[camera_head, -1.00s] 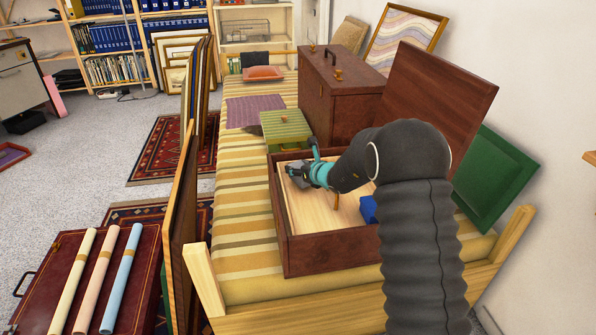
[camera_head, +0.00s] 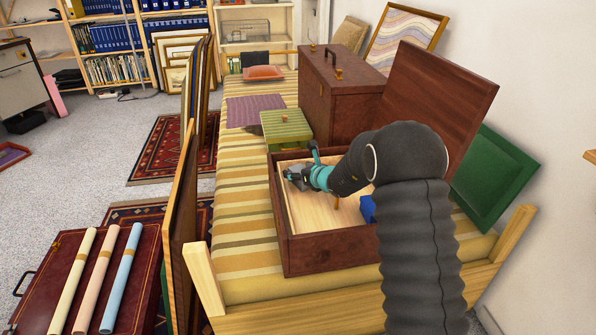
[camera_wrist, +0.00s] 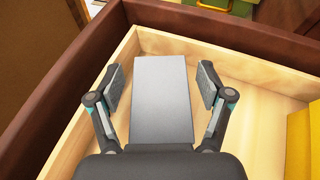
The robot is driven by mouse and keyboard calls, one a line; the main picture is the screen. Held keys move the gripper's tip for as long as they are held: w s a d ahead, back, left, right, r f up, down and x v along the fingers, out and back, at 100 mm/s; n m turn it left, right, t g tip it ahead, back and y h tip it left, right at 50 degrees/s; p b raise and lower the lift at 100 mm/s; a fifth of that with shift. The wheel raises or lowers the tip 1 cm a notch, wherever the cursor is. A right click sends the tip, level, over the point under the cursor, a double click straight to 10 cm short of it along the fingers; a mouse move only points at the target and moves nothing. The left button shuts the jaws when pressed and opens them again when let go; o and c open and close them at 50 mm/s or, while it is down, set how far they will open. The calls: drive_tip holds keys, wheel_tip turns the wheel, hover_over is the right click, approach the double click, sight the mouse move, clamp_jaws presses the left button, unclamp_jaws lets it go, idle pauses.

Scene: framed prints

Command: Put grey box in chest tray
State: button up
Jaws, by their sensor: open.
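The grey box (camera_wrist: 163,98) is a plain flat-topped block, seen in the wrist view between my gripper's two fingers. My gripper (camera_wrist: 160,86) is open, with a gap on each side of the box. The box appears to lie inside the pale wooden chest tray (camera_wrist: 250,112), near its far left corner; its underside is hidden. In the head view the tray (camera_head: 318,215) sits inside the open dark brown chest (camera_head: 332,250). My gripper (camera_head: 293,176) is low over the tray's left side there, and the box is hard to make out.
A blue block (camera_head: 367,209) is at the tray's right side, partly behind my arm. A yellow object (camera_wrist: 303,140) stands at the right in the wrist view. A green box (camera_head: 286,128) and a closed brown case (camera_head: 340,98) stand behind the chest. The chest walls surround my gripper.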

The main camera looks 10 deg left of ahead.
drive_tip(key=b+v, duration=0.1)
drive_tip(key=v, duration=1.1)
drive_tip(key=shift+r, duration=0.2)
drive_tip(key=s+r+n+g+y, duration=0.1)
drive_tip(key=s+r+n+g, duration=0.1)
drive_tip(key=s+r+n, duration=0.65)
drive_tip(key=s+r+n+g, duration=0.3)
drive_tip(key=s+n, duration=0.3)
drive_tip(key=s, duration=0.5)
drive_tip(key=s+d+n+h, duration=0.9)
drive_tip(key=s+d+n, duration=0.5)
drive_tip(key=s, duration=0.7)
drive_tip(key=d, duration=0.3)
drive_tip(key=shift+s+f, duration=0.35)
drive_tip(key=shift+f, duration=0.05)
